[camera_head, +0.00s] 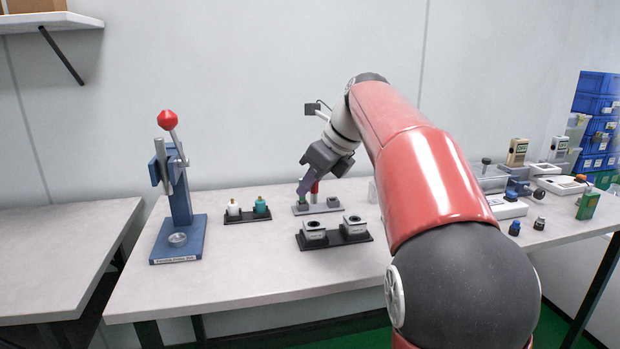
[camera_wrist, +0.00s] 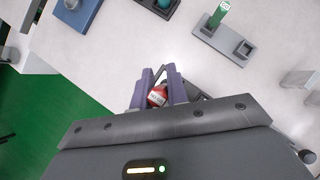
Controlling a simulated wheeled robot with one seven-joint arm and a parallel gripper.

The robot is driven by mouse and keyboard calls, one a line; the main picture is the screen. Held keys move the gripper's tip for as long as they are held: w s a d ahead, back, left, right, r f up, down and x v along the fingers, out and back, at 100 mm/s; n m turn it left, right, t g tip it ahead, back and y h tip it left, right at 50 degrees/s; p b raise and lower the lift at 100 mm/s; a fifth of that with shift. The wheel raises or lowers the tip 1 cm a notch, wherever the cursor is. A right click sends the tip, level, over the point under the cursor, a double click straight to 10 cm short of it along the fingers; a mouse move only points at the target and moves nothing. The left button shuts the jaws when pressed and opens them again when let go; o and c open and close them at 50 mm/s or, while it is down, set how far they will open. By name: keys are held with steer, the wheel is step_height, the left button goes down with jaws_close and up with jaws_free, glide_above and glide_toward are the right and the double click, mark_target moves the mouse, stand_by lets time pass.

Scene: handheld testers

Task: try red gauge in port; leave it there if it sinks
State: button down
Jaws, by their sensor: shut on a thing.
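My gripper (camera_head: 308,189) is shut on the red gauge (camera_head: 315,187), which shows between the purple fingers. In the wrist view my gripper (camera_wrist: 160,86) holds the red gauge (camera_wrist: 157,96), with a pale label facing the camera. In the head view the gripper and gauge appear over a light grey stand (camera_head: 318,208); how high they are is unclear. Two grey blocks with dark round openings, one on the left (camera_head: 314,231) and one on the right (camera_head: 354,225), stand in front on a black tray. Which opening is the port is not clear.
A green gauge (camera_wrist: 218,14) stands in a grey holder with an empty square slot (camera_wrist: 244,48). A blue lever press (camera_head: 180,200) stands left. White (camera_head: 233,209) and teal (camera_head: 261,207) items sit on a black tray. Testers crowd the right; the front left table is clear.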

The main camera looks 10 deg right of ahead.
mark_target(315, 203)
steer(key=shift+f+b, duration=0.85)
steer(key=shift+f, duration=1)
steer(key=shift+r+p, duration=0.1)
steer(key=shift+p, duration=0.7)
steer(key=shift+f+b, duration=0.7)
steer(key=shift+f, duration=0.6)
stand_by(0.4)
stand_by(0.3)
steer(key=c, duration=1.3)
jaws_free()
steer(key=shift+r, duration=0.1)
